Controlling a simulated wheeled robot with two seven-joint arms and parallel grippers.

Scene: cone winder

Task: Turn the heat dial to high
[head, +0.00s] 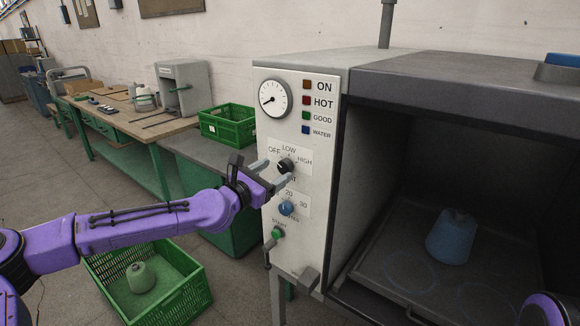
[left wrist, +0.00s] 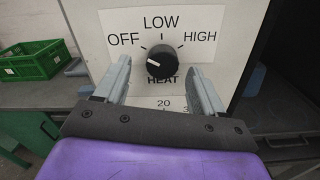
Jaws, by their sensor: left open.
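The black heat dial (head: 286,165) is on the light front panel of the machine, under the OFF, LOW and HIGH labels. In the left wrist view the dial (left wrist: 160,62) has a white mark on its left side, pointing towards the OFF side. My left gripper (head: 275,173) is open at the panel. In the left wrist view its fingers (left wrist: 160,80) stand either side of the dial, with gaps visible on both sides. My right gripper is not seen; only a purple piece of my arm shows at the lower right.
Below are a blue dial (head: 286,208) and a green start button (head: 278,233). A gauge (head: 273,98) and indicator lights are above. The open chamber at right holds a blue cone (head: 452,238). A green crate (head: 190,268) stands on the floor below my left arm.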

